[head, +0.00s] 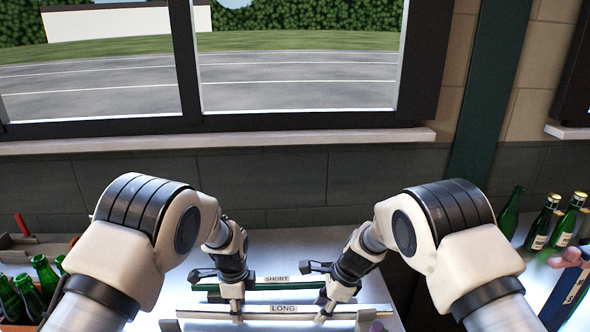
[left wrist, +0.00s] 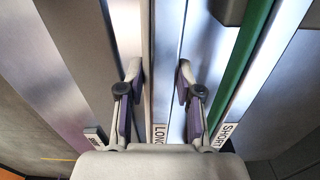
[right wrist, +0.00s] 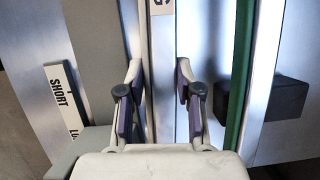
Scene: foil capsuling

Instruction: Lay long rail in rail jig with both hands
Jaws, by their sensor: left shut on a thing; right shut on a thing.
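In the left wrist view, metal shows between the fingers (left wrist: 156,85); in the right wrist view, the fingers (right wrist: 160,85) also straddle metal. I cannot tell whether the rail is fully seated in the rail jig (head: 195,325).
A dark green strip (head: 262,287) lies behind, by the SHORT label (head: 277,279). Green bottles stand at the left (head: 45,272) and at the right (head: 537,225). A window wall closes off the back. A small label plate (right wrist: 66,100) shows in the right wrist view.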

